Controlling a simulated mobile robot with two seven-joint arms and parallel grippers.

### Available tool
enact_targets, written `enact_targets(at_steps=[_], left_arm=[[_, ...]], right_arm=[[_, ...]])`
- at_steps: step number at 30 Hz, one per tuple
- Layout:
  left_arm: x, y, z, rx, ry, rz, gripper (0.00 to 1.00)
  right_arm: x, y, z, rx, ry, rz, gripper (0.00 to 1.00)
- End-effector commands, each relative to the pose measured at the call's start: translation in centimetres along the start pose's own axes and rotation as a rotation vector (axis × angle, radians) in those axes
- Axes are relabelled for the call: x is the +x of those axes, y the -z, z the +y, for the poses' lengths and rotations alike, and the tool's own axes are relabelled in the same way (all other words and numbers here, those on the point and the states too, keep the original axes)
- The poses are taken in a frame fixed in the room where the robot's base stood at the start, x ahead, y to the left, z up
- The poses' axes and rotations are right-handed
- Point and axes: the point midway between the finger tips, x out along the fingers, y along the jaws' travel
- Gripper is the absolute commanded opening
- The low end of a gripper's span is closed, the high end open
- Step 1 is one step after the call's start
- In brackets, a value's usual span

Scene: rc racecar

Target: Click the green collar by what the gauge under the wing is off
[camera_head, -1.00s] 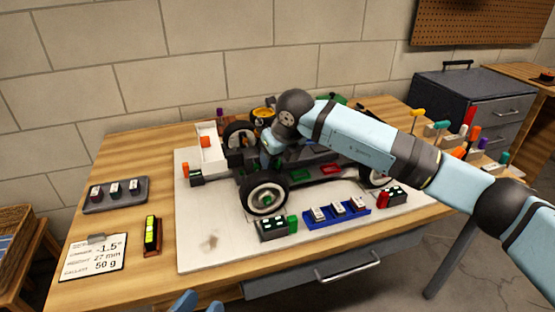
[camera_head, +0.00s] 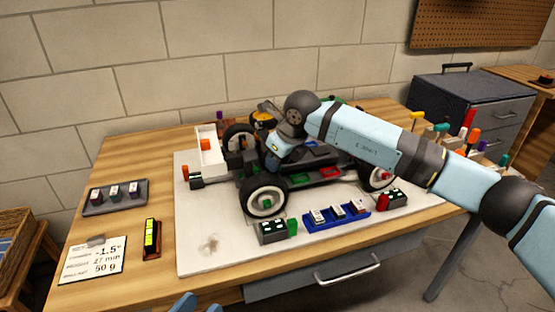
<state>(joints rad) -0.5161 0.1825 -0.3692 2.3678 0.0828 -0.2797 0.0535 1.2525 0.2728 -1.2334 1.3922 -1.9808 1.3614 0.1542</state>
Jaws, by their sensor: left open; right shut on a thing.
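The race car (camera_head: 318,175) stands on a pale board. Its white wing (camera_head: 207,152) is at the left end, with a small dark gauge (camera_head: 196,181) and an orange piece (camera_head: 185,173) below it. My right gripper (camera_head: 272,163) reaches down into the car behind the near left wheel (camera_head: 265,196). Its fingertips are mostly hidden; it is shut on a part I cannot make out. I cannot make out the green collar clearly. My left gripper (camera_head: 190,304) shows only as blue tips at the bottom edge, open and away from the car.
Two more gauge boxes, one with a green piece (camera_head: 272,231) and one with a red piece (camera_head: 392,199), flank a blue tray (camera_head: 336,215). A note card (camera_head: 95,259), a yellow level (camera_head: 151,238) and a grey tray (camera_head: 115,197) lie left. Tools stand right.

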Motion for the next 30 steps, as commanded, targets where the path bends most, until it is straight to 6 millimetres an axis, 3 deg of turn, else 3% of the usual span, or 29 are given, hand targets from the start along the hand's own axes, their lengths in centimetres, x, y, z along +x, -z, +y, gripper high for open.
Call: enact_targets(at_steps=[6, 14, 15, 18, 30], left_arm=[[0.07, -0.26, -0.12, -0.001, 0.006, -0.011, 0.49], [0.06, -0.27, -0.11, -0.004, 0.008, -0.011, 0.49], [0.05, -0.26, -0.11, -0.004, 0.008, -0.011, 0.49], [0.04, -0.25, -0.11, -0.004, 0.008, -0.01, 0.49], [-0.04, -0.03, -0.13, 0.001, 0.007, -0.014, 0.49]], right_arm=[[-0.02, 0.0, -0.16, -0.102, -0.042, 0.0, 0.08], [-0.02, 0.0, -0.16, -0.107, -0.043, -0.001, 0.08], [-0.01, 0.0, -0.16, -0.106, -0.043, -0.001, 0.34], [-0.02, 0.0, -0.16, -0.106, -0.043, -0.001, 0.57], [-0.89, -0.05, -0.26, -0.105, -0.041, -0.001, 0.57]])
